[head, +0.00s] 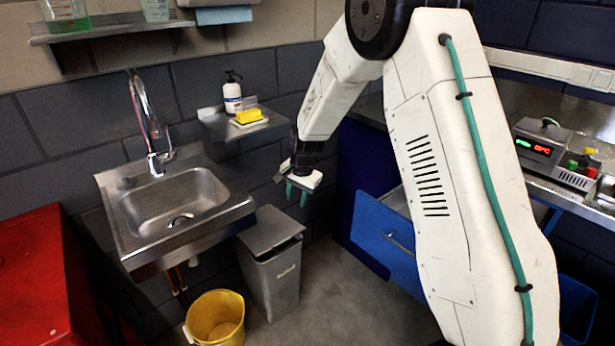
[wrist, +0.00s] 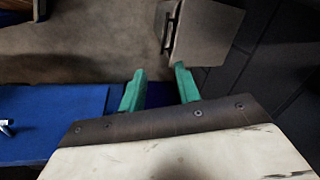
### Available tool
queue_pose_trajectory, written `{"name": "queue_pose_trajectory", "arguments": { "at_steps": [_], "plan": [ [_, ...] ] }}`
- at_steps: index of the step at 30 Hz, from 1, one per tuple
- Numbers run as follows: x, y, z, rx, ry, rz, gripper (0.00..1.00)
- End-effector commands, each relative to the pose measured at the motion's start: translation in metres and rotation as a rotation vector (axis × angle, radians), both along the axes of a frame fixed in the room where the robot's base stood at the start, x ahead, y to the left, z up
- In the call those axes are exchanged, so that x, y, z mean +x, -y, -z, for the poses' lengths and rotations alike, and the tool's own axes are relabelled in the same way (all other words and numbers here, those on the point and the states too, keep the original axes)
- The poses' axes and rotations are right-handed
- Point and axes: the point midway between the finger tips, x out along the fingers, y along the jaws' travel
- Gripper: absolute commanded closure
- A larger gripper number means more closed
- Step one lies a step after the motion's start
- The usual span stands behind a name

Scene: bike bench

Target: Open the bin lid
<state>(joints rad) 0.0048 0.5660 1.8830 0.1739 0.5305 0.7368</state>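The grey bin (head: 272,275) stands on the floor below and right of the sink in the head view. Its flat lid (head: 268,230) lies over the top and looks closed. The lid also shows from above at the top of the wrist view (wrist: 208,30). My gripper (head: 298,192) hangs in the air above and to the right of the bin, pointing down. Its two green fingers (wrist: 160,88) are apart with nothing between them. It does not touch the bin.
A steel sink (head: 175,205) is mounted left of the bin, and a yellow bucket (head: 216,318) stands in front of it. A small shelf (head: 240,125) holds a bottle and a yellow sponge. An open blue drawer (head: 385,240) is right of the gripper. The floor (head: 335,290) between is clear.

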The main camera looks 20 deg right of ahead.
Motion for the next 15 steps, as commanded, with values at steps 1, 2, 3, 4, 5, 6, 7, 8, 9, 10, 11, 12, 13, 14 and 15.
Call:
{"name": "queue_pose_trajectory", "arguments": {
  "at_steps": [1,2,3,4,5,6,7,8,9,10,11,12,13,14,15],
  "plan": [
    [-0.004,0.000,-0.011,-0.002,0.003,-0.014,0.67],
    [-0.007,0.000,-0.016,-0.003,0.003,-0.024,0.67],
    [-0.011,0.000,-0.023,-0.006,0.004,-0.036,0.67],
    [-0.014,0.000,-0.029,-0.007,0.005,-0.045,0.67],
    [-0.017,0.000,-0.034,-0.009,0.005,-0.054,0.67],
    [-0.021,0.000,-0.041,-0.011,0.005,-0.068,0.67],
    [-0.024,0.000,-0.046,-0.013,0.005,-0.078,0.67],
    [-0.027,0.000,-0.051,-0.015,0.006,-0.087,0.67],
    [-0.031,0.000,-0.058,-0.016,0.006,-0.098,0.67],
    [-0.035,0.000,-0.063,-0.019,0.006,-0.108,0.67],
    [-0.038,0.000,-0.067,-0.020,0.005,-0.118,0.67],
    [-0.043,0.000,-0.074,-0.022,0.007,-0.129,0.67],
    [-0.046,0.000,-0.079,-0.024,0.007,-0.139,0.67],
    [-0.050,0.000,-0.084,-0.025,0.007,-0.148,0.67],
    [-0.055,0.000,-0.089,-0.028,0.007,-0.161,0.67]
  ]
}}
